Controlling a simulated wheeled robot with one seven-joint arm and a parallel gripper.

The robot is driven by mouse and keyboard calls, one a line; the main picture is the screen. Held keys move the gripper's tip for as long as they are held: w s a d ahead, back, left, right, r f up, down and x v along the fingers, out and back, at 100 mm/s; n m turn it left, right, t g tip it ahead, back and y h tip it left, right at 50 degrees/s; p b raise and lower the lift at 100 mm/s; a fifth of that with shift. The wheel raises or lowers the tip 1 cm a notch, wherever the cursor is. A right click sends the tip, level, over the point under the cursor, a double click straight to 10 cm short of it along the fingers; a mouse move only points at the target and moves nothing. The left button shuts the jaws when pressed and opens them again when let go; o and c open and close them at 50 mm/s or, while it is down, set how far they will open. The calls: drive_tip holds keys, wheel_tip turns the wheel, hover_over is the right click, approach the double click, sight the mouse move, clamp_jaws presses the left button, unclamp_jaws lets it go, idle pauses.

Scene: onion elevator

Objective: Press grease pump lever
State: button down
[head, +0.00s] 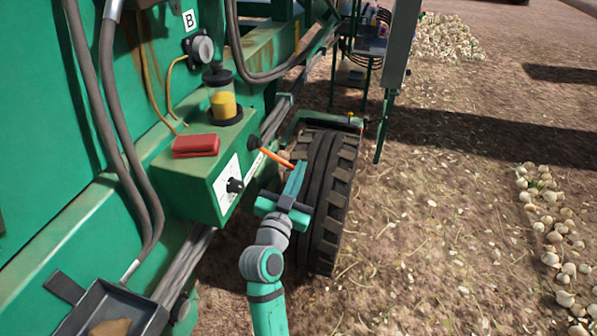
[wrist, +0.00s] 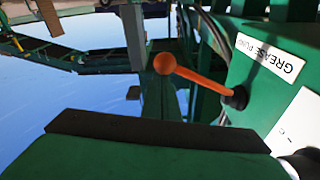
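The grease pump lever (head: 277,157) is a thin orange rod on a black pivot at the right side of a green box (head: 205,178). In the wrist view the lever (wrist: 198,77) ends in a round orange knob at upper middle, with its pivot on the right beside a "GREASE PUMP" label (wrist: 270,54). My gripper (head: 298,166) is just right of the lever's free end in the head view, its fingers together and holding nothing visible. In the wrist view, my gripper's dark-edged green part fills the bottom, below the knob with a visible gap. Contact with the lever cannot be confirmed.
A red block (head: 196,146) and a yellow grease reservoir (head: 222,98) sit on the box. A black knob (head: 235,185) sticks out of its front. A large tyre (head: 328,190) stands close behind my gripper. Open soil with scattered onions (head: 555,235) lies to the right.

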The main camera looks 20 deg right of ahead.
drive_tip(key=s+a+r, duration=0.2)
drive_tip(key=s+a, duration=0.2)
drive_tip(key=s, duration=0.3)
drive_tip(key=shift+s+a+r, duration=0.2)
drive_tip(key=shift+s+a, duration=0.2)
idle(1.7)
